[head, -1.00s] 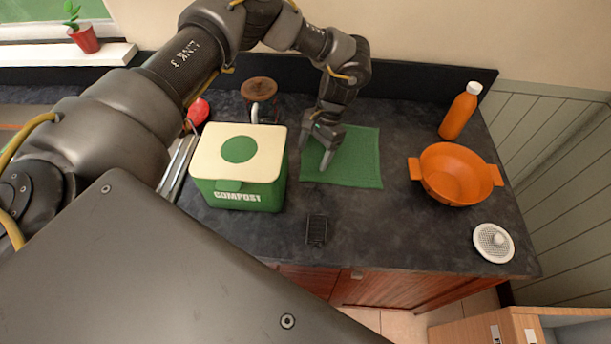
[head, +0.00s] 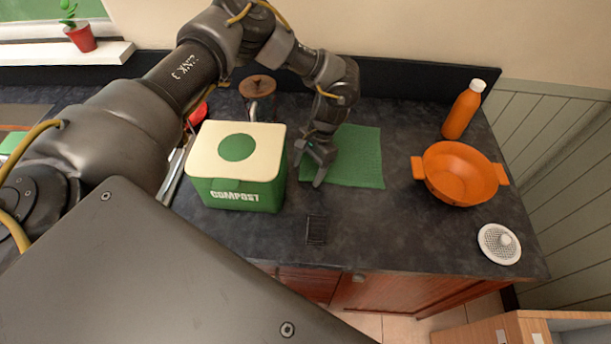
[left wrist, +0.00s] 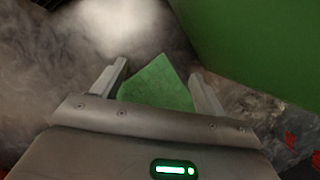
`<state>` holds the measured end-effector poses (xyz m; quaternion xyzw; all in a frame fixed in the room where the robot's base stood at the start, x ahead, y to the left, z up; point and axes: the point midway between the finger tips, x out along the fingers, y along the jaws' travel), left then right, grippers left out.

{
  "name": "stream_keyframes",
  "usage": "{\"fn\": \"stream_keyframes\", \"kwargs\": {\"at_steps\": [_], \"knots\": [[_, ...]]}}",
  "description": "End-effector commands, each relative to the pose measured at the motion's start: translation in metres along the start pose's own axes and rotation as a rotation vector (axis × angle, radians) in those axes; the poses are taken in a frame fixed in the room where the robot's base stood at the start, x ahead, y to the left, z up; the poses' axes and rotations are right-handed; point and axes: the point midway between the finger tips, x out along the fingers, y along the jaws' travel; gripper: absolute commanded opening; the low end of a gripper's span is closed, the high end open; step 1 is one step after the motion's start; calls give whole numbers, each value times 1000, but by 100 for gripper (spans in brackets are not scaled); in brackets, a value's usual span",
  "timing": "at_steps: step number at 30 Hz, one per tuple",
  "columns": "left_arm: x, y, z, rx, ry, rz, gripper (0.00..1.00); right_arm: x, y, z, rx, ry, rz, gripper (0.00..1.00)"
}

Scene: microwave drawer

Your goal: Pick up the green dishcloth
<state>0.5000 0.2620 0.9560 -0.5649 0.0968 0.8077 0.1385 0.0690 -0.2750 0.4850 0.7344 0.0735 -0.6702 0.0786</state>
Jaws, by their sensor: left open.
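The green dishcloth (head: 358,158) lies flat on the dark countertop, to the right of the compost bin. My left gripper (head: 308,170) is open over the cloth's left part, at its near left corner, pointing down. In the left wrist view a corner of the dishcloth (left wrist: 158,84) shows between the two spread fingers of the left gripper (left wrist: 160,85). I cannot tell whether the fingertips touch the cloth. My right gripper is not in view.
The green compost bin (head: 240,193) with a cream lid stands close to the left of the gripper. An orange bowl (head: 458,178), an orange bottle (head: 462,112) and a white strainer (head: 498,243) are at the right. A small dark item (head: 316,230) lies in front of the cloth.

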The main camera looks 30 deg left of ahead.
Motion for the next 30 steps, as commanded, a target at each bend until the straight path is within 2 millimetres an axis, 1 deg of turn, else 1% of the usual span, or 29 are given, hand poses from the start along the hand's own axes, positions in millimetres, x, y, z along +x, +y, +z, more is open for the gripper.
{"fn": "stream_keyframes", "kwargs": {"at_steps": [7,8,30], "knots": [[6,0,0,0,-1,1,73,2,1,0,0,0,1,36],[6,0,0,0,0,1,71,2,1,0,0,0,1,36],[6,0,0,0,-1,0,23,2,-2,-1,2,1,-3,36]]}}
